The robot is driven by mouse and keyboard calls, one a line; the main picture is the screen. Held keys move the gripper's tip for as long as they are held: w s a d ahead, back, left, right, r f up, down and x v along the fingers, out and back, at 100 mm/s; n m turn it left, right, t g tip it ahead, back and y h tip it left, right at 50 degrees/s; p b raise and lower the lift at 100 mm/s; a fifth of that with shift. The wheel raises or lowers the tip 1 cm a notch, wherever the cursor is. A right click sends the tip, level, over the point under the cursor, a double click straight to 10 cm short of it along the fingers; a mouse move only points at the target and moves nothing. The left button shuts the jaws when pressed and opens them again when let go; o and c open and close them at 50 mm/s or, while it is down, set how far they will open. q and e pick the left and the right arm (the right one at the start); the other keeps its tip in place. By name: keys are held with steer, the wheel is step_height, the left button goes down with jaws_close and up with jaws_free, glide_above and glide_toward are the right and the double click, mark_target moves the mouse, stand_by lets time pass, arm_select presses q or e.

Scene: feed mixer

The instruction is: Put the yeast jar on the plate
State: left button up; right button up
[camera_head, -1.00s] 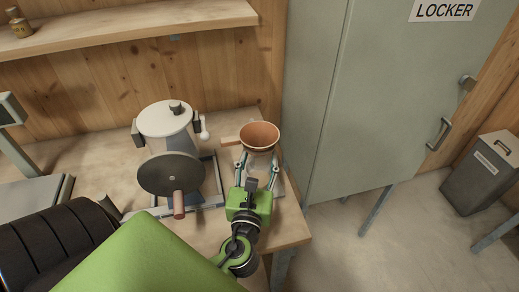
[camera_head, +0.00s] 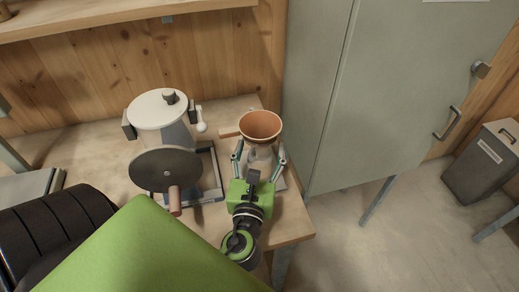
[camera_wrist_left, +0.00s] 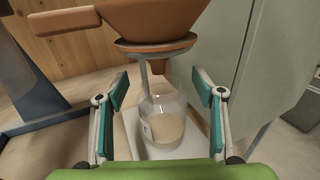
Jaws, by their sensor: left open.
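A clear glass jar with pale powder in its bottom, which I take for the yeast jar (camera_wrist_left: 166,126), stands upright on a light flat plate (camera_wrist_left: 190,146) below the funnel. In the head view the jar (camera_head: 259,163) is partly hidden by my gripper, and a corner of the plate (camera_head: 281,184) shows beside it. My left gripper (camera_head: 259,157) is open. In the left wrist view its two fingers (camera_wrist_left: 161,88) stand on either side of the jar, with visible gaps to the glass. My right gripper is not in view.
An orange-brown funnel (camera_head: 261,126) in a ring holder hangs directly above the jar. A feed mixer (camera_head: 163,140) with a dark disc stands to the left on the wooden table (camera_head: 118,150). A grey locker (camera_head: 380,90) rises on the right, close beyond the table edge.

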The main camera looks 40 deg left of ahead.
mark_target(258, 159)
arm_select(q)
steer(key=shift+r, duration=0.1)
steer(key=v, duration=0.1)
steer(key=b+v, duration=0.1)
steer(key=v, duration=0.2)
steer(key=shift+s+d+f+b, duration=0.1)
steer(key=shift+s+f+b, duration=0.1)
steer(key=shift+f+b, duration=0.15)
steer(key=b+v, duration=0.2)
steer(key=v, duration=0.5)
steer(key=shift+s+r, duration=0.2)
steer(key=shift+r, duration=0.2)
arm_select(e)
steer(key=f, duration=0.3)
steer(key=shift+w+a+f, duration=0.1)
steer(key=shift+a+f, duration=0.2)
arm_select(q)
steer(key=shift+d, duration=0.1)
